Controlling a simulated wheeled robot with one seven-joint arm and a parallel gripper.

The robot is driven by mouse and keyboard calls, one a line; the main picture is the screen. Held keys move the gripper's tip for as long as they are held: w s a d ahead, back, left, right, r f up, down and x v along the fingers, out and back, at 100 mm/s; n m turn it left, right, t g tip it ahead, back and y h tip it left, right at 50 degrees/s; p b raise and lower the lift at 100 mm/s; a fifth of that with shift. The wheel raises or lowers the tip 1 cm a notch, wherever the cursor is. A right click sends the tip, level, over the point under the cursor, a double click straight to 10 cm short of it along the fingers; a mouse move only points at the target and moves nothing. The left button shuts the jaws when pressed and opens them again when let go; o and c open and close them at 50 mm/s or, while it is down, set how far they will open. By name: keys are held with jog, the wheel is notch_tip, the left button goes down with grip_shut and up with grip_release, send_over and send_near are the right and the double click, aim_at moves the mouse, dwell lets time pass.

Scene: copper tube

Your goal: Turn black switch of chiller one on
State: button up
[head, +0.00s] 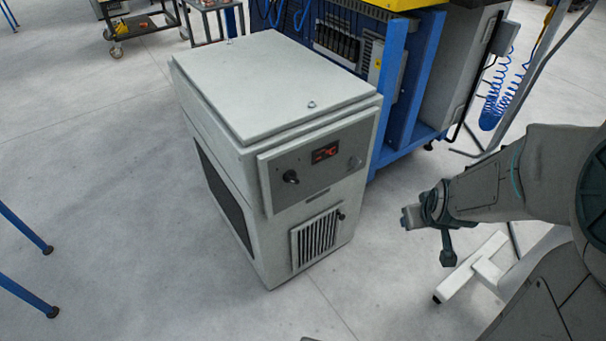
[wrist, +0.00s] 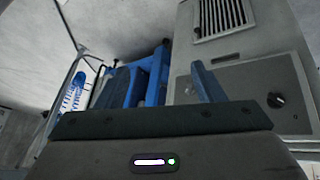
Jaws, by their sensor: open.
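The chiller (head: 275,95) is a light grey box standing on the floor in the middle of the head view. Its sloped front panel has a black switch (head: 291,177) at the left and a lit red display (head: 325,152). In the wrist view the panel appears upside down, with the black switch (wrist: 275,100) at the right. My gripper (head: 412,217) is to the right of the chiller in the head view, apart from the panel. It is open and empty. In the wrist view a finger (wrist: 207,82) overlaps the panel beside the switch, without visible contact with it.
A vent grille (head: 317,238) is below the panel. A blue frame with machinery (head: 402,90) stands close behind and to the right of the chiller. A white stand foot (head: 472,268) is on the floor beneath my arm. Blue legs (head: 25,230) stand at the left. Floor in front is clear.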

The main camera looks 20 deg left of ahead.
jog(key=w+f+n+t+h+b, duration=0.1)
jog(key=w+f+n+t+b, duration=0.2)
jog(key=w+f+n, duration=0.5)
jog(key=n+t+y+b, duration=0.3)
jog(key=n+y+b, duration=0.5)
jog(key=n+y, duration=1.2)
send_near(292, 179)
jog(key=w+a+r+n+h+b, duration=0.1)
jog(key=w+a+n+h, duration=0.3)
jog(key=a, duration=0.3)
jog(key=shift+w+r+n+h, duration=0.35)
jog(key=shift+w+h, duration=0.15)
jog(key=shift+h, duration=0.2)
jog(key=shift+c, duration=0.3)
jog(key=c, duration=0.9)
